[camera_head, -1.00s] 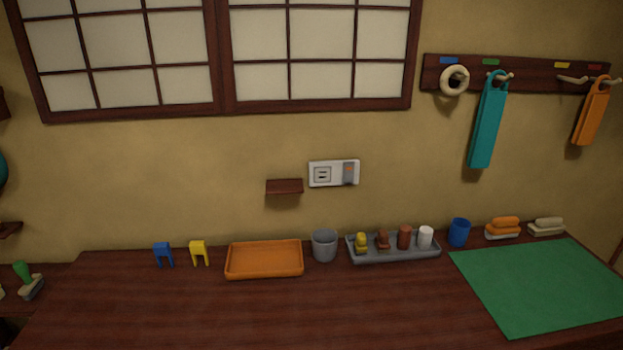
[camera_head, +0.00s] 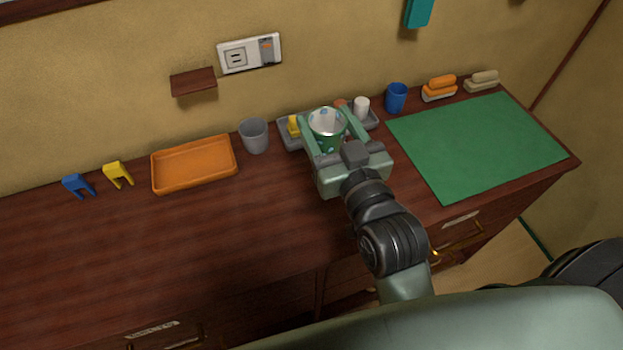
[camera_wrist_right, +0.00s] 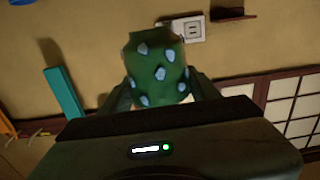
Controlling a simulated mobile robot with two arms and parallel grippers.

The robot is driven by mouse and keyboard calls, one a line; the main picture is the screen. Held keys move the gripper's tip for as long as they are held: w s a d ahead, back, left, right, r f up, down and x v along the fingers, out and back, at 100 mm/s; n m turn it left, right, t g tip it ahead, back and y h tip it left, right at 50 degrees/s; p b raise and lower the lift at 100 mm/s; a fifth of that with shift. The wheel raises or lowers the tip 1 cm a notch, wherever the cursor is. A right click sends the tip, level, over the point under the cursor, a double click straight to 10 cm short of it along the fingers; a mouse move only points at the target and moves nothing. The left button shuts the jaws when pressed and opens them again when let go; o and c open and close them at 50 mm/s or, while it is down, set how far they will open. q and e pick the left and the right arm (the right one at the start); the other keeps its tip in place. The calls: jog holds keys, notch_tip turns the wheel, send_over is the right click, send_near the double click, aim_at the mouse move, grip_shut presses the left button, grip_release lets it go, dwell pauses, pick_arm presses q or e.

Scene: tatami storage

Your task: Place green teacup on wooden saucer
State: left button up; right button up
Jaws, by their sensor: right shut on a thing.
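The green teacup (camera_head: 328,139) has pale blue spots and a pale inside. My right gripper (camera_head: 327,120) is shut on it, with one finger on each side, and holds it with its opening visible in the head view. The cup appears in front of the grey tray, over the counter. In the right wrist view the spotted cup (camera_wrist_right: 157,70) sits between the dark fingers. I see no wooden saucer in these views. My left gripper is not in view.
The grey tray (camera_head: 290,143) with small items is partly hidden by my gripper. A grey cup (camera_head: 254,136), orange tray (camera_head: 194,165), blue cup (camera_head: 397,98) and green mat (camera_head: 478,145) are on the counter. The counter's front left is clear.

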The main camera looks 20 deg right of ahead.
jog(key=f, duration=0.4)
jog(key=f+b, duration=0.1)
jog(key=f, duration=0.2)
jog(key=shift+s, duration=0.25)
notch_tip(320, 180, down, 12)
jog(key=shift+r, duration=0.1)
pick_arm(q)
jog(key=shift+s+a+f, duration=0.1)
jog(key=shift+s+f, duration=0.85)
pick_arm(e)
jog(key=shift+f, duration=0.2)
jog(key=shift+f, duration=0.15)
jog(key=o, duration=1.6)
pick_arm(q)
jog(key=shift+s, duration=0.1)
